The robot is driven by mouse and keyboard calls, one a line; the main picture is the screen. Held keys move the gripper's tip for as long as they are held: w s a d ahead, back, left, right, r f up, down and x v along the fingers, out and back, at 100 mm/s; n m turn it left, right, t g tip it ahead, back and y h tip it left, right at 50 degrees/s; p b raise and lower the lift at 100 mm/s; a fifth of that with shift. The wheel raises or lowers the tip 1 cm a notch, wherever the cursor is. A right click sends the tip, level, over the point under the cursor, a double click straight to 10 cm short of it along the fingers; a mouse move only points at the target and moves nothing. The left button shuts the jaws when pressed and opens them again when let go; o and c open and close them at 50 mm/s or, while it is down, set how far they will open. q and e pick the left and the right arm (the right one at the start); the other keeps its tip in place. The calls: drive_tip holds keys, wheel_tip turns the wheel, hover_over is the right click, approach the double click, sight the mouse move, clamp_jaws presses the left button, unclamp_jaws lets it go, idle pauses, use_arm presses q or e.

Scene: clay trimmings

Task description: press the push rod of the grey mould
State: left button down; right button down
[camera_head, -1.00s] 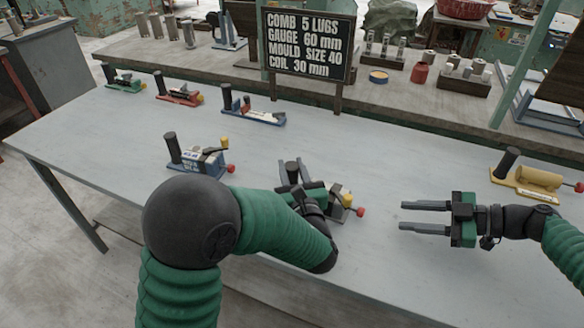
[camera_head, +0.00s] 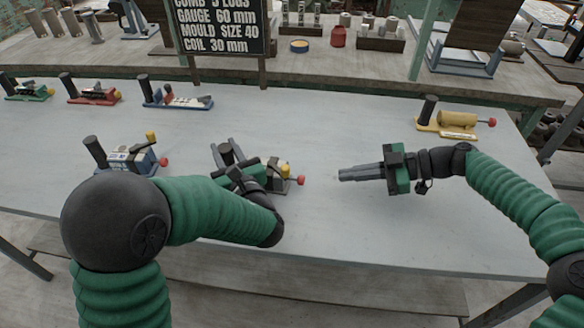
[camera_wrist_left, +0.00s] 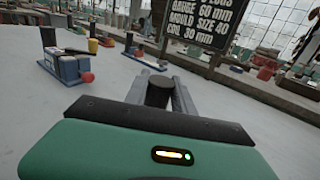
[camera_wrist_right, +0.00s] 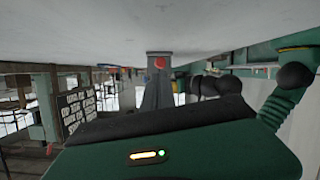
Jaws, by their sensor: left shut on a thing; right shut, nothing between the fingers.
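The grey mould (camera_head: 274,176) stands on the near part of the table, mostly hidden by my left gripper and arm. My left gripper (camera_head: 227,150) is shut on the mould's black upright handle; in the left wrist view the handle (camera_wrist_left: 158,92) sits between the fingers. My right gripper (camera_head: 342,174) is shut and empty, its tips pointing left at the red knob with a short gap. The right wrist view shows the knob (camera_wrist_right: 159,63) just beyond the fingertips.
A blue-and-white mould (camera_head: 130,158) stands left of the grey one. A yellow mould (camera_head: 458,120) stands at the back right. Green (camera_head: 28,92), red (camera_head: 95,95) and blue (camera_head: 178,101) moulds line the back left. A sign (camera_head: 220,27) stands behind. The table between is clear.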

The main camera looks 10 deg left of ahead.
sight(317, 190)
drive_tip(key=shift+d+m, duration=0.4)
drive_tip(key=shift+m, duration=0.7)
drive_tip(key=d+m, duration=0.1)
drive_tip(key=m, duration=0.4)
drive_tip(key=d+m, duration=0.2)
drive_tip(key=m, duration=0.3)
drive_tip(key=d+m, duration=0.1)
drive_tip(key=m, duration=0.4)
drive_tip(key=shift+s+d+f+m+t, duration=0.15)
drive_tip(key=shift+s+d+m+t, duration=0.15)
drive_tip(key=shift+s+m+t, duration=0.1)
drive_tip(key=m, duration=0.3)
drive_tip(key=shift+d+y, duration=0.3)
drive_tip(key=shift+d, duration=0.1)
drive_tip(key=x, duration=1.2)
drive_tip(key=shift+a+r, duration=0.25)
drive_tip(key=shift+a, duration=0.1)
drive_tip(key=shift+w+a, duration=0.1)
drive_tip(key=shift+a, duration=0.6)
